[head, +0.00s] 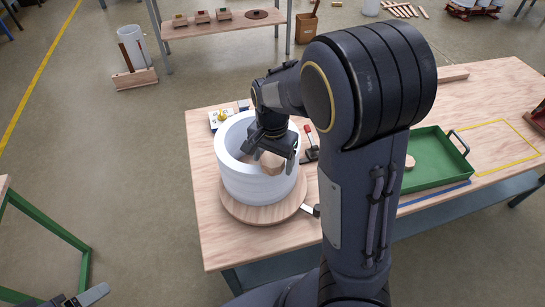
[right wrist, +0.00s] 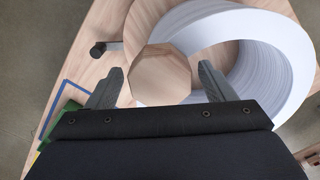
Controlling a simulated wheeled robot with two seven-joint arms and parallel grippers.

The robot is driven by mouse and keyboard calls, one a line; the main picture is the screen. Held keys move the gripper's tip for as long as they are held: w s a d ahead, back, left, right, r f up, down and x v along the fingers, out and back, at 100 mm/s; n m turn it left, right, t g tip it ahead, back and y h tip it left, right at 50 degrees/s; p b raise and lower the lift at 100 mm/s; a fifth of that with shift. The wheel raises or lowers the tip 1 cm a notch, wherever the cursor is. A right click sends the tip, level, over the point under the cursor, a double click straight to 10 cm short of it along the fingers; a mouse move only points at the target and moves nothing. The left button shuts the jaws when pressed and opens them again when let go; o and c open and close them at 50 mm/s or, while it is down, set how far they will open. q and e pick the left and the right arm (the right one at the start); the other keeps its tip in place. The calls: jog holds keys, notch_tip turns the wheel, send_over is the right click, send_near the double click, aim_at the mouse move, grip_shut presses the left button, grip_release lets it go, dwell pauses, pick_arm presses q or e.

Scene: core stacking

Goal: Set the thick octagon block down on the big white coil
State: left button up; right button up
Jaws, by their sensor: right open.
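The big white coil (head: 231,181) stands on a round wooden board (head: 262,213) near the table's left end. The thick octagon block (head: 271,163), pale wood, is at the coil's top rim; it also shows in the right wrist view (right wrist: 160,74), overlapping the coil's ring (right wrist: 285,75) and reaching past its outer edge. My right gripper (head: 279,150) is open around the block, with a gap at each side between its fingers (right wrist: 160,78). Whether the block rests fully on the rim is hard to tell. Part of my left gripper (head: 84,297) shows at the bottom left, away from the table.
A green tray (head: 436,146) with a small wooden piece (head: 409,162) is right of my arm. A yellow outlined area (head: 505,146) lies beyond it. A red-handled tool (head: 308,143) stands close right of the coil. My right arm hides the table's middle.

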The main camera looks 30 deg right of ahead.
aim_at(273, 159)
jog(key=shift+r, duration=0.6)
notch_tip(273, 159, up, 11)
jog(key=p, duration=0.1)
jog(key=s+a+f+n+t+y, duration=0.1)
jog(key=s+a+n+t+y, duration=0.1)
jog(key=s+n, duration=0.3)
jog(key=s+a+f+n+t+y, duration=0.1)
jog(key=s+n, duration=0.4)
jog(key=s, duration=0.7)
jog(key=shift+a+t+y, duration=0.4)
jog(key=shift+a+t, duration=0.15)
jog(key=shift+t, duration=0.85)
jog(key=shift+f, duration=0.1)
